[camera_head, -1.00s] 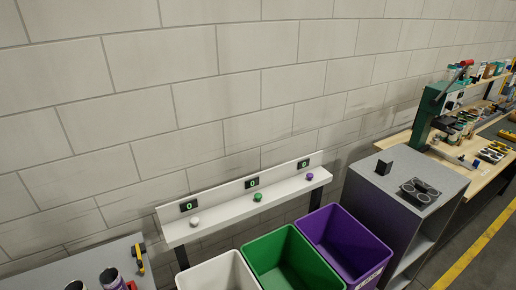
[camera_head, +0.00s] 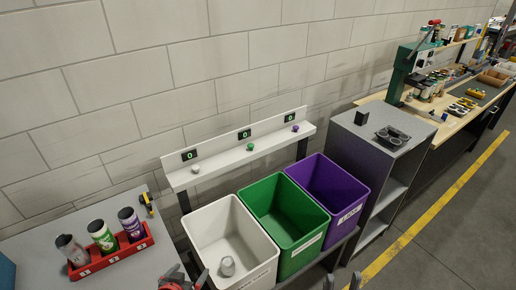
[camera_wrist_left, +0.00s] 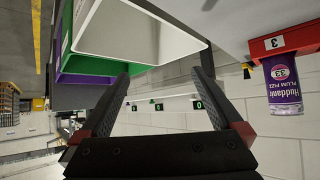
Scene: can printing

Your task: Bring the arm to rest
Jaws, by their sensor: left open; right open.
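My left gripper (camera_head: 184,280) shows at the bottom edge of the head view, in front of the white bin (camera_head: 212,228); only part of it is in frame. In the left wrist view my left gripper (camera_wrist_left: 160,74) is open, with nothing between its dark fingers. My right gripper (camera_head: 341,282) shows only as two dark fingertips, apart, at the bottom edge of the head view. A small grey cylinder (camera_head: 228,266) lies inside the white bin.
A red tray (camera_head: 112,257) holds grey (camera_head: 72,250), green (camera_head: 102,236) and purple (camera_head: 131,224) cans on a grey table. Green (camera_head: 283,212) and purple (camera_head: 327,184) bins stand right of the white one. A button shelf (camera_head: 225,157) stands behind; a grey cabinet (camera_head: 365,150) is at right.

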